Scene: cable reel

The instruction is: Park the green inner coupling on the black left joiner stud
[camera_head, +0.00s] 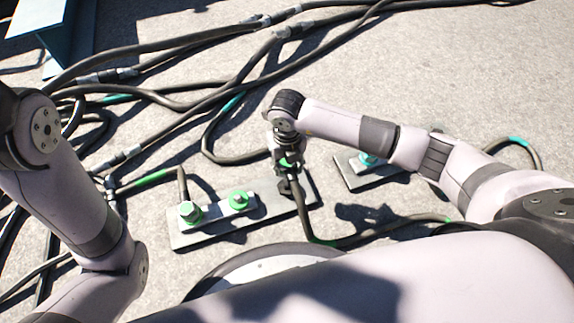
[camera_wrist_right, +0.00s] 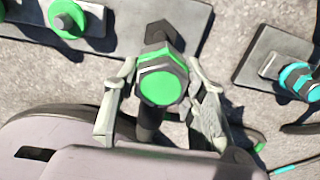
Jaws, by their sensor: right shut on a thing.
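My right gripper (camera_head: 286,172) is shut on the green inner coupling (camera_wrist_right: 162,84), a hexagonal dark-and-green piece with a cable running from it. It also shows in the head view (camera_head: 287,162), partly covered by the gripper. In the wrist view the fingers stand on both sides of the coupling. The black stud (camera_wrist_right: 160,34) shows just beyond it on the grey plate (camera_wrist_right: 198,18). The coupling overlaps the stud's side in that view; I cannot tell whether they touch. My left arm shows, but its gripper does not.
The same plate (camera_head: 215,232) carries a green coupling (camera_head: 190,212) at its left end and a green-topped fitting (camera_head: 238,200) beside it. A second plate (camera_head: 352,178) with a teal coupling (camera_head: 369,159) lies to the right. Black cables (camera_head: 150,95) cover the ground at left.

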